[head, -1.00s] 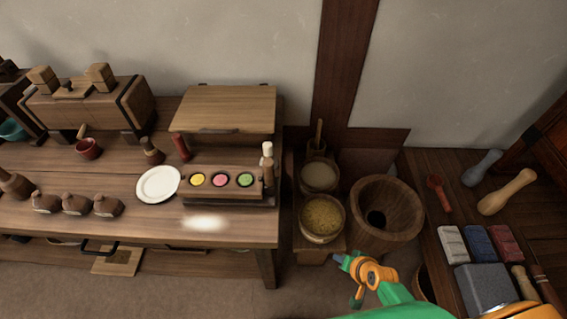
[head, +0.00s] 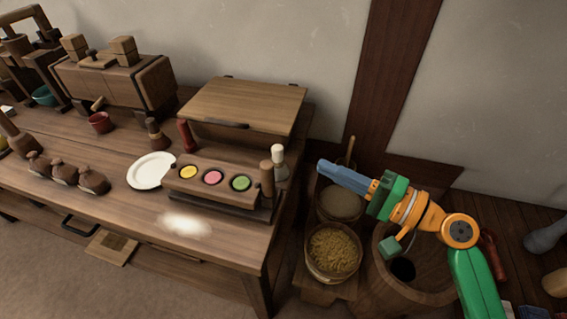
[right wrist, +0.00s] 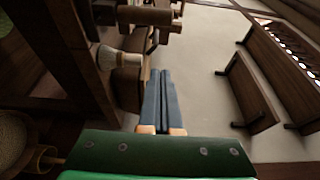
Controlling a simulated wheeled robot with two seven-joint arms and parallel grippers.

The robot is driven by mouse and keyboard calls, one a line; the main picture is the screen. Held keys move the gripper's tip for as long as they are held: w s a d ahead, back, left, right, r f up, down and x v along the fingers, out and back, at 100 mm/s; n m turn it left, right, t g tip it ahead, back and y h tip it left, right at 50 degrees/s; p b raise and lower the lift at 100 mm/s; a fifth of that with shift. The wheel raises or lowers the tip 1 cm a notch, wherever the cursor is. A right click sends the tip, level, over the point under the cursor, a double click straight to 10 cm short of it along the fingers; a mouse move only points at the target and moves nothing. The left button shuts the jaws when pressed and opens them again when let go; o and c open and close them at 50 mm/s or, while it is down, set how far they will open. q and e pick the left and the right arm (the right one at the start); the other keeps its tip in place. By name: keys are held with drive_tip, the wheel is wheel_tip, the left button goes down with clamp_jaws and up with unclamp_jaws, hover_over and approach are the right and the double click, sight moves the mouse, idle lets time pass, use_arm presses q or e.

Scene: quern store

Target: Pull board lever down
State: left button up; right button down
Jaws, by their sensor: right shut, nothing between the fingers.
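The wooden board (head: 215,187) with yellow, pink and green round pads sits near the right end of the long table. A short brown upright handle (head: 266,177) stands at its right end and looks like the lever; it is upright. My right gripper (head: 322,166) is shut and empty, right of the handle and apart from it, its blue fingers pointing left. In the right wrist view the closed fingers (right wrist: 163,75) reach toward wooden parts; which of these is the lever I cannot tell. My left gripper is not in view.
A lidded box (head: 243,105) stands behind. A grain bucket (head: 334,252) and a large wooden tub (head: 373,277) lie beneath my right arm.

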sight(268, 182)
drive_tip(key=w+a+p, duration=0.2)
drive_tip(key=a+p, duration=0.1)
drive_tip(key=a, duration=0.6)
idle(0.3)
